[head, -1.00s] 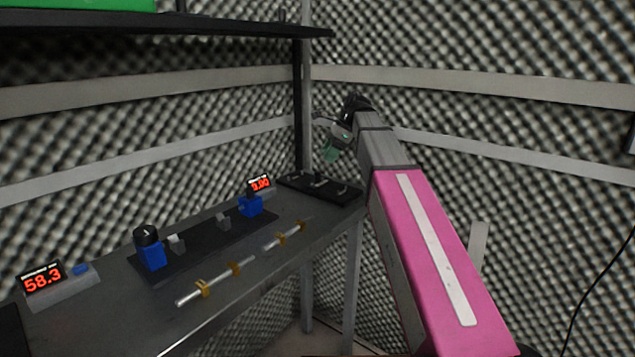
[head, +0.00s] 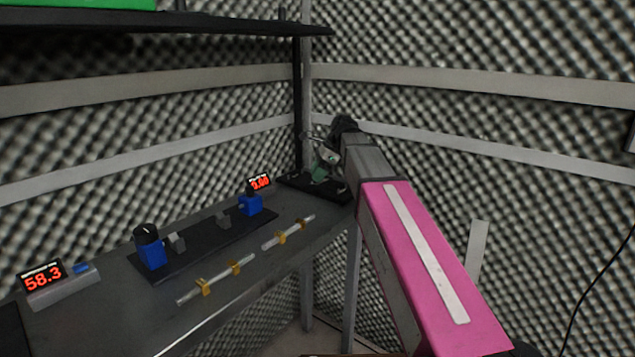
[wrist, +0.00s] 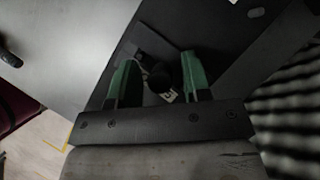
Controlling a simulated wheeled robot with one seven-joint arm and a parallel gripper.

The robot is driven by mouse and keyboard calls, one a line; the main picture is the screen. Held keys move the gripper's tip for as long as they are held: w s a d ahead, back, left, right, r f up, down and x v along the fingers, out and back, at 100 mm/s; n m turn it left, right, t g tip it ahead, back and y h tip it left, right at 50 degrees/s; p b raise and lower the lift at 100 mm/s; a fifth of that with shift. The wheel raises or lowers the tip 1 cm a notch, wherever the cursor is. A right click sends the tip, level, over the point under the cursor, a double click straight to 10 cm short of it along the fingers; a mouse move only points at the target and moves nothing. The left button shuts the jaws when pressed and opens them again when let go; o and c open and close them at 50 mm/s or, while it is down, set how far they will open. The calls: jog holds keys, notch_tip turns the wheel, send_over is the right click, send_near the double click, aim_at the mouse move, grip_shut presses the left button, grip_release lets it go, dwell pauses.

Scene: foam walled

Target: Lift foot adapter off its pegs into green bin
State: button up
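My gripper (head: 320,174) is over the black peg board (head: 293,182) at the far end of the bench. In the wrist view its two green fingers (wrist: 158,78) are apart. A small dark round-topped part (wrist: 158,74) shows between them, with a white marked tag beside it. It may be the foot adapter; the dark-on-dark view does not settle this. I cannot see contact with either finger. The pegs are mostly hidden by my gripper in the head view. A green thing (head: 85,4), possibly the green bin, shows only partly on the shelf at top left.
The bench (head: 110,318) holds a black fixture plate (head: 196,245) with blue blocks, two silver rods (head: 216,279) with yellow clips, and two red displays (head: 44,278). A dark shelf (head: 200,20) overhangs the bench. Foam walls close in the corner behind my gripper.

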grip_shut()
jog(key=shift+r, duration=0.1)
jog(key=shift+r, duration=0.5)
jog(key=r, duration=0.3)
jog(key=shift+s+a+r, duration=0.3)
jog(key=shift+a, duration=0.05)
jog(key=s+a+r, duration=0.6)
jog(key=a, duration=0.2)
jog(key=shift+s+a, duration=0.15)
jog(key=shift+a, duration=0.25)
